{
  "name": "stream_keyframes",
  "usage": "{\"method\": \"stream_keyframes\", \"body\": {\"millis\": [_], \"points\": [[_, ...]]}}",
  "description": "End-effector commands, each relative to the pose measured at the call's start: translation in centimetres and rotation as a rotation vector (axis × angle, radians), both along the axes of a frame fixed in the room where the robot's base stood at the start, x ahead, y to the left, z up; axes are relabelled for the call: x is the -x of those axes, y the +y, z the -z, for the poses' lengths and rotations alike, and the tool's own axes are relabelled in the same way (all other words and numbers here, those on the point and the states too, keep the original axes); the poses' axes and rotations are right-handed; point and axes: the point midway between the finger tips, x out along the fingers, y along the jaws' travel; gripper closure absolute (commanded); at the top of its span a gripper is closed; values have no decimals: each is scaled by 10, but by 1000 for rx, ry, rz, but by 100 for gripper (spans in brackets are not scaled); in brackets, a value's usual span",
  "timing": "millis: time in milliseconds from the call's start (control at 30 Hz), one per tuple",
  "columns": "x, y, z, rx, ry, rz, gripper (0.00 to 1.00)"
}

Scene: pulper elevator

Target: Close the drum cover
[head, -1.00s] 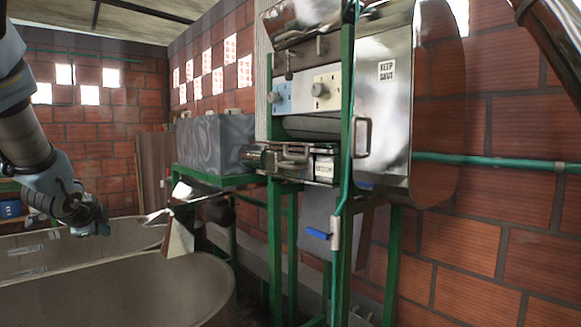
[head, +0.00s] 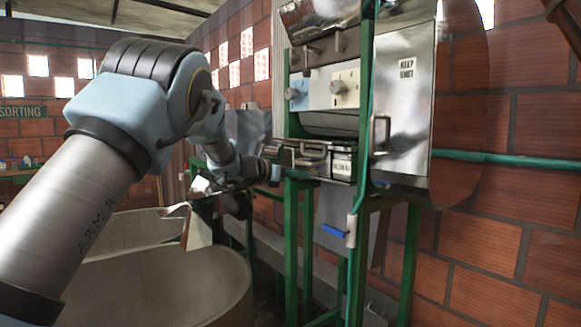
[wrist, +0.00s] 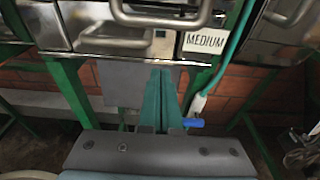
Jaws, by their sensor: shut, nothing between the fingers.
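The drum cover (head: 408,100) is a shiny metal panel on the right of the machine, with a "KEEP SHUT" label and a bar handle (head: 380,135) at its left edge. I cannot tell clearly how far it stands open. My gripper (head: 275,173) is shut and empty, left of the cover and apart from it, near the metal tray labelled "MEDIUM" (head: 342,167). In the wrist view my gripper's teal fingers (wrist: 160,75) are together below the tray's handle (wrist: 160,15). A metal part with a bar handle (wrist: 290,12) shows at the top right, probably the cover.
Green posts (head: 362,100) and a thin pipe with a blue-handled valve (head: 335,231) stand between my gripper and the cover. Large round tanks (head: 200,275) fill the lower left. A knob panel (head: 335,88) is above the tray. A brick wall (head: 520,260) is on the right.

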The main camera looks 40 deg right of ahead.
Motion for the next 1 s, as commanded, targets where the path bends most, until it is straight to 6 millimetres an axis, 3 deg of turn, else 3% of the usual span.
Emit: {"method": "stream_keyframes", "body": {"millis": [200,300,433,1000], "points": [[2,-44,4,-1,1,0,100],[1,-37,-18,2,-1,-4,100],[1,-35,-28,0,0,-3,100],[1,-33,-33,-2,1,-3,100]]}}
